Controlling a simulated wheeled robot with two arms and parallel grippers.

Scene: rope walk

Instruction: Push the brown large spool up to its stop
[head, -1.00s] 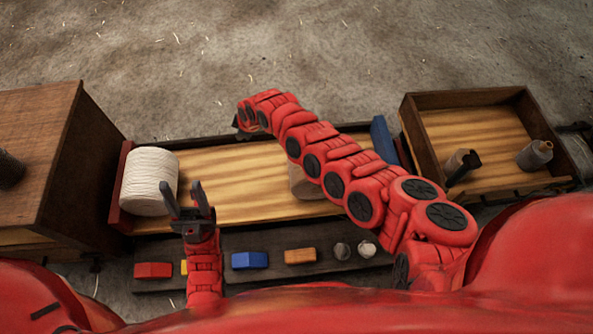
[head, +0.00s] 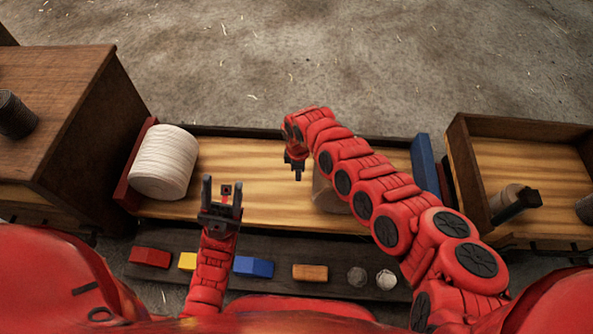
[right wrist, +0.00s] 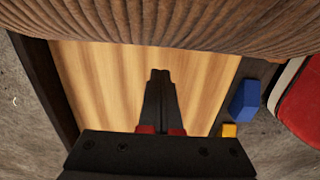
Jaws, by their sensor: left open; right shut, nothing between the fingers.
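The brown large spool (head: 326,194) lies on the wooden tray (head: 262,158), partly hidden behind my right arm in the head view. Its ribbed side (right wrist: 160,22) fills the top of the right wrist view. My right gripper (head: 297,174) is shut and empty, pointing down over the tray just left of the brown spool. A blue end board (head: 425,166) and a red end board (head: 135,165) close the tray's ends. My left gripper (head: 222,192) is open and empty.
A white spool (head: 162,162) stands at the tray's left end. A front ledge holds a red block (head: 150,257), a blue block (head: 254,267), an orange block (head: 310,272) and small round pieces. A wooden box (head: 525,133) stands at right, a cabinet (head: 60,110) at left.

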